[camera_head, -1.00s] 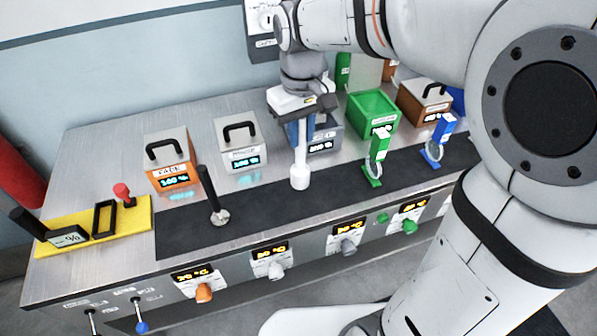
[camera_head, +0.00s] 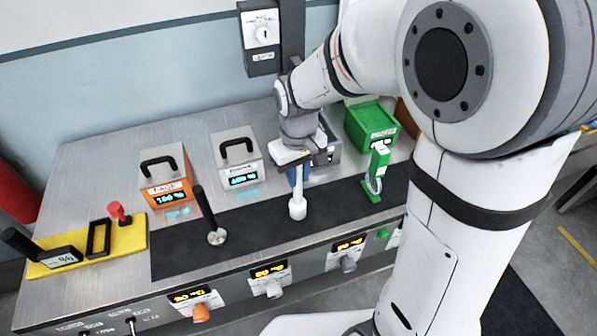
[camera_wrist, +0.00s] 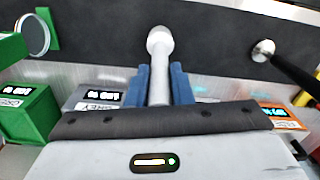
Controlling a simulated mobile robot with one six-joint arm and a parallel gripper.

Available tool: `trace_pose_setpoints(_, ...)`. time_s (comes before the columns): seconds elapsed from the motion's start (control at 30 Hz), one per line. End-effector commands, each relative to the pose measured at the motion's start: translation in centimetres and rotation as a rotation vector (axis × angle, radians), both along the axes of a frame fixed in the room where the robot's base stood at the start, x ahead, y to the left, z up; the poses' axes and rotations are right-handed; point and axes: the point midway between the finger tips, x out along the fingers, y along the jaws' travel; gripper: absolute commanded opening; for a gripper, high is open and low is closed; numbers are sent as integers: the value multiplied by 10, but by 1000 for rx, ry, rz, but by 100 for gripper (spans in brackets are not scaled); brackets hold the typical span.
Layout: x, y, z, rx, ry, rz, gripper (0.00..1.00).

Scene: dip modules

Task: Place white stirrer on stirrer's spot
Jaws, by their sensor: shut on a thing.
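The white stirrer (camera_head: 298,205) is a slim rod with a thicker round lower end. My gripper (camera_head: 297,178) is shut on its upper part, with blue fingers on both sides. The stirrer hangs nearly upright, lower end down, over the black strip (camera_head: 262,219); I cannot tell whether it touches it. In the wrist view, the white stirrer (camera_wrist: 160,42) stands out between the blue fingers of my gripper (camera_wrist: 161,72). I see no marking that clearly shows the stirrer's spot.
A black-handled stirrer (camera_head: 205,212) stands on the strip to the left. A green ring stand (camera_head: 378,172) is to the right. Behind are orange (camera_head: 165,178), white (camera_head: 236,160), grey (camera_head: 327,148) and green (camera_head: 370,126) boxes. A yellow mat (camera_head: 130,238) lies far left.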

Motion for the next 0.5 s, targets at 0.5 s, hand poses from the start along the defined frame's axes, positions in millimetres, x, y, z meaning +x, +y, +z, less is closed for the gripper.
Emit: trace_pose_setpoints(0.5,0,-1,-2,0,0,-1,36)
